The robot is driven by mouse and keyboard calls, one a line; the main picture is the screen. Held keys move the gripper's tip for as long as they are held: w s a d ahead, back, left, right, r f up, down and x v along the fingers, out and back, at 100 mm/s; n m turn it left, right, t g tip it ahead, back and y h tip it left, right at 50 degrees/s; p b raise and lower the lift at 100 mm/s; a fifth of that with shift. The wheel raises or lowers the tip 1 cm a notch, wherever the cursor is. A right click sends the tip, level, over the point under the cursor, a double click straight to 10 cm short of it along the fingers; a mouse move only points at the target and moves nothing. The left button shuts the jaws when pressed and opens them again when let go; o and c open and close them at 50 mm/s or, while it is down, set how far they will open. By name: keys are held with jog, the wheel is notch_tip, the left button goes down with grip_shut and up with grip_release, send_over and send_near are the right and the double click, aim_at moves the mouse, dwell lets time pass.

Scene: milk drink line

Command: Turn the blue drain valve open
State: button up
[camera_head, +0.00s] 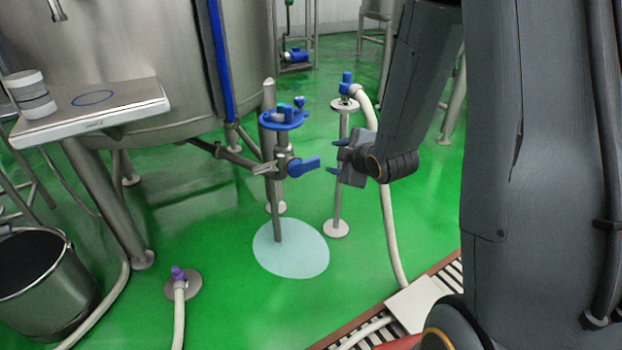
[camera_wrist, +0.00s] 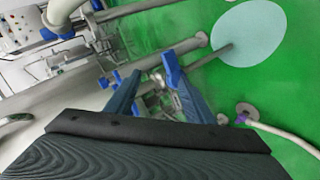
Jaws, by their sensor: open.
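The blue drain valve (camera_head: 304,166) sits on a steel pipe fitting below the tank. Its blue lever sticks out to the right, toward my gripper, and looks roughly level. My gripper (camera_head: 334,157) is open and empty, just right of the lever's tip, with a small gap showing between them. In the wrist view, the blue lever (camera_wrist: 171,68) lies ahead of my open fingers (camera_wrist: 156,78), nearer the right one. I cannot tell from this view how deep it lies between them.
A post with a blue round holder (camera_head: 284,119) rises beside the valve. A second post (camera_head: 338,190) with a blue-topped hose stands at the right. The steel tank (camera_head: 150,60) is behind. A bucket (camera_head: 45,285) stands at lower left. Green floor is open in front.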

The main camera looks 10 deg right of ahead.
aim_at(314, 165)
jog(key=w+a+f+n+t+y+b, duration=0.1)
jog(key=w+f+n+t+y+b, duration=0.5)
jog(key=f+b, duration=0.65)
jog(key=shift+w+a+r+n+g+h+b, duration=0.15)
jog(key=shift+w+a+h+b, duration=0.25)
jog(key=shift+w+b, duration=0.7)
jog(key=shift+w+a+r+n+g+h+b, duration=0.15)
jog(key=shift+w+a+r+h+b, duration=0.35)
jog(key=shift+w, duration=1.05)
jog(key=shift+w+a+n+h+b, duration=0.2)
jog(key=shift+w+a+b, duration=0.1)
jog(key=shift+w+b, duration=0.85)
jog(key=shift+w, duration=0.2)
grip_shut()
jog(key=shift+d, duration=0.1)
